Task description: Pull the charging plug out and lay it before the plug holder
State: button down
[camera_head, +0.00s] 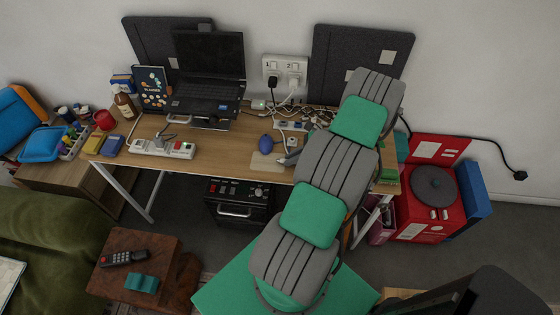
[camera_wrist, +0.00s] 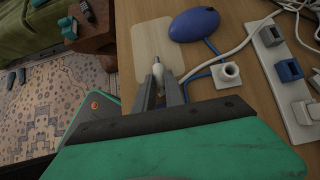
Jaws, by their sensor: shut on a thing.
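In the wrist view my gripper (camera_wrist: 160,88) is shut on a small pale plug (camera_wrist: 157,67), whose light tip sticks out past the fingertips. The plug is over the near edge of a pale wooden board (camera_wrist: 150,42). In the head view my gripper (camera_head: 287,160) is low over the desk's front edge, beside the board (camera_head: 268,162); the plug is too small to make out there.
A blue oval object (camera_wrist: 194,25) lies beside the board. A power strip (camera_wrist: 272,60) with a blue plug (camera_wrist: 288,70) and white cables fills the right side. A laptop (camera_head: 208,75) stands at the back. Another power strip (camera_head: 162,148) lies left on the desk (camera_head: 225,150).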

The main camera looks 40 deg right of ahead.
jog(key=c, duration=1.3)
grip_release()
jog(key=b+v, duration=0.1)
jog(key=v, duration=0.7)
jog(key=shift+b, duration=0.3)
